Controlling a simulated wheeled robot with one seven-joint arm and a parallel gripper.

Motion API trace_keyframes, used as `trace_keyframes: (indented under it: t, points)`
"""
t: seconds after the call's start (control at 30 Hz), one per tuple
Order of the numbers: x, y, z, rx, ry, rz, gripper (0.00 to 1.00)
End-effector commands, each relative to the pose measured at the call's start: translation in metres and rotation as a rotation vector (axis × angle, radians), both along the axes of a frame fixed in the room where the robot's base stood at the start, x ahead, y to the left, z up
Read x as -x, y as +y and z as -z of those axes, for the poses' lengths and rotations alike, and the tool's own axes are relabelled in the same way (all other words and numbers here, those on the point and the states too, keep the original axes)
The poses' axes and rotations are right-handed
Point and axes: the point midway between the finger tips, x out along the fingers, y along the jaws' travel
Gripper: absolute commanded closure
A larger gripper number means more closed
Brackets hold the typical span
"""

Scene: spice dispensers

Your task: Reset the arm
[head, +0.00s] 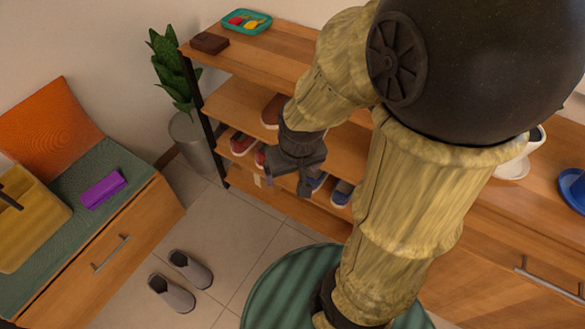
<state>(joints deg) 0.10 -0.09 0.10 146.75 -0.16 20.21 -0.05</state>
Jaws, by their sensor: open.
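My arm fills the right half of the head view, bent at a large dark joint near the top right. My gripper (289,182) hangs in front of the wooden shoe rack (232,97), its dark fingers pointing down. It is open, and I see nothing held between the fingers. Red and blue shoes on the lower shelves are behind it and partly hidden by it. I cannot tell whether it touches the rack.
A bench (100,262) with an orange cushion (50,128) and a purple item (103,189) is at left. Grey slippers (171,293) lie on the floor. A potted plant (172,75) stands beside the rack. A teal tray (246,21) sits on top. The tiled floor between is mostly clear.

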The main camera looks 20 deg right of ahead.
Motion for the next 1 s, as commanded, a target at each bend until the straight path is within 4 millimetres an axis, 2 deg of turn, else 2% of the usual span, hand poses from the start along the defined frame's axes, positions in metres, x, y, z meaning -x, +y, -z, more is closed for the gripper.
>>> trace_keyframes:
  t: [0.13, 0.27, 1.0]
  points:
    - [-0.001, 0.0, -0.003, 0.0, -0.001, 0.001, 0.14]
    - [-0.001, 0.0, -0.02, -0.001, -0.002, 0.002, 0.14]
    - [-0.001, 0.0, -0.192, -0.002, -0.002, 0.003, 0.14]
